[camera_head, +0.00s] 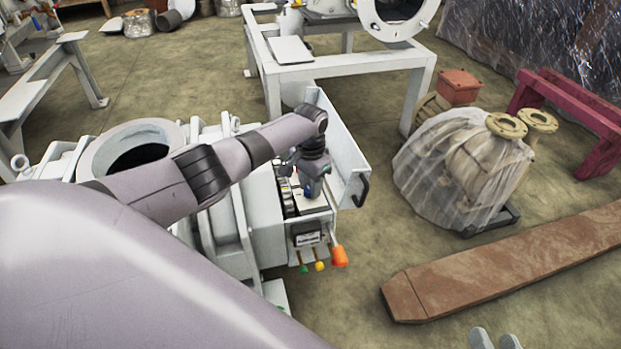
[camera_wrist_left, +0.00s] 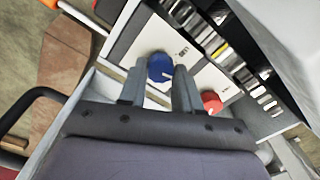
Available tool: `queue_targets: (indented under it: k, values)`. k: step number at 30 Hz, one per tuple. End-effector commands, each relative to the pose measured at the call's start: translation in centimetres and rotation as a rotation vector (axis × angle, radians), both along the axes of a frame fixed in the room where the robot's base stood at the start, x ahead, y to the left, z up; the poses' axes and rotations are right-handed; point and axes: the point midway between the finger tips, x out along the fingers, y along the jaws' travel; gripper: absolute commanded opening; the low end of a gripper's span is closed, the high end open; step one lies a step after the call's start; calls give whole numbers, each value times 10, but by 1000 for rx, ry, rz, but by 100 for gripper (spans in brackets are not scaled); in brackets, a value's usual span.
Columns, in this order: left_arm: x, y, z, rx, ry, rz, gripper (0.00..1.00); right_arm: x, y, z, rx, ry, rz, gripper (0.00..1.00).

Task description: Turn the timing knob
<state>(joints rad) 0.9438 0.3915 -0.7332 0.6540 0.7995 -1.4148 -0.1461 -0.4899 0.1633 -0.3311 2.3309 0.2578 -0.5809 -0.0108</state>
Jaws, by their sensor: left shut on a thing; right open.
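A blue knob (camera_wrist_left: 160,67) with a white pointer mark sits on a pale panel (camera_wrist_left: 205,72) inside an open control box. It also shows in the head view (camera_head: 308,193), small and partly hidden. My left gripper (camera_wrist_left: 158,76) reaches down into the box, its two fingers shut on the blue knob, one on each side. It shows in the head view (camera_head: 312,184) too. A red knob (camera_wrist_left: 211,102) lies to the right on the same panel, outside the fingers. The panel labels are too small to read. My right gripper (camera_head: 495,340) is open and empty at the bottom edge.
The box's open lid (camera_head: 341,145) with a black handle (camera_head: 362,190) stands right of my left gripper. An orange part (camera_head: 339,256) sticks out at the front. A wrapped pump (camera_head: 465,170) and a brown beam (camera_head: 510,260) lie on the floor to the right.

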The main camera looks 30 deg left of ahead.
Motion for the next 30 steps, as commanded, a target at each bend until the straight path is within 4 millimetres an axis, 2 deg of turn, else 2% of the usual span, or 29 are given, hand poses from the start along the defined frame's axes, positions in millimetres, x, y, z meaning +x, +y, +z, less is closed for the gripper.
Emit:
queue_targets:
  k: [9,15,30]
  values:
    - [-1,-1,1,-2,4,198,2,1,11,5,62,74,22,43]
    - [-1,0,0,-2,2,272,2,1,10,4,51,79,17,43]
    - [-1,1,-1,1,3,300,2,1,8,4,39,75,12,43]
